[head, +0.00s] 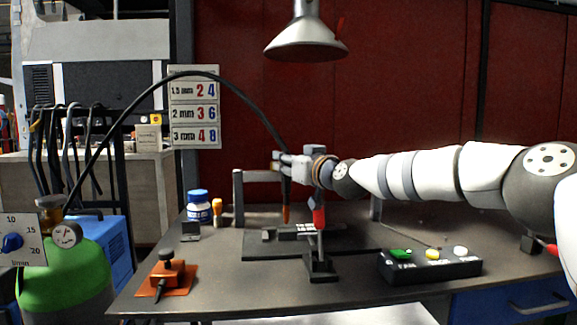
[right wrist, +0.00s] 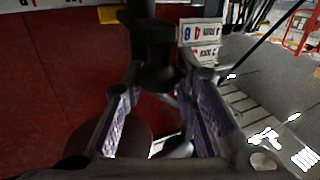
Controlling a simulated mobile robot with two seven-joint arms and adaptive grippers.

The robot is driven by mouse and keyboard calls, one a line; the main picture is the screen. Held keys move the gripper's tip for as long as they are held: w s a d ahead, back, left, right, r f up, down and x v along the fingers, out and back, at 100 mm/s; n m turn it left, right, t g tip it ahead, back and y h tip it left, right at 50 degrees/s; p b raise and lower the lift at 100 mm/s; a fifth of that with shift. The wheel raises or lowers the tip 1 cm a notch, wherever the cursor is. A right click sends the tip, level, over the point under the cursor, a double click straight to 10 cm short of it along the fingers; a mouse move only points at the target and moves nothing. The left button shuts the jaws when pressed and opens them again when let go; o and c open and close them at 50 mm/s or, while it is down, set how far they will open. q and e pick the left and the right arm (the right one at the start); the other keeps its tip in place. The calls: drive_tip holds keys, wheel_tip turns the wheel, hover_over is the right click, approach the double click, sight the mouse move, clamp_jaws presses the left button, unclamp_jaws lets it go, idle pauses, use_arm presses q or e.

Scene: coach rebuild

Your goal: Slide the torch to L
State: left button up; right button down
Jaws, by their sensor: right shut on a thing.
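The torch (head: 286,205) hangs upright, with an orange lower end, from a grey rail on two posts (head: 238,198) above a dark plate. A black hose runs into its top. My right gripper (head: 288,163) reaches in from the right at rail height and is shut on the torch's upper part. In the right wrist view the fingers (right wrist: 160,80) close on a dark piece (right wrist: 155,62). My arm hides much of the rail. I cannot make out an L mark. My left gripper is not in view.
A red-handled clamp (head: 319,218) stands in front of the plate. A button box (head: 430,266) is at the right, and an orange block (head: 167,275) at the front left. A lamp (head: 306,42) hangs above. A green cylinder (head: 66,275) stands left of the bench.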

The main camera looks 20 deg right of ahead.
drive_tip(key=c, duration=1.3)
unclamp_jaws()
drive_tip(key=s+d, duration=0.2)
drive_tip(key=s, duration=0.9)
drive_tip(key=shift+s, duration=0.4)
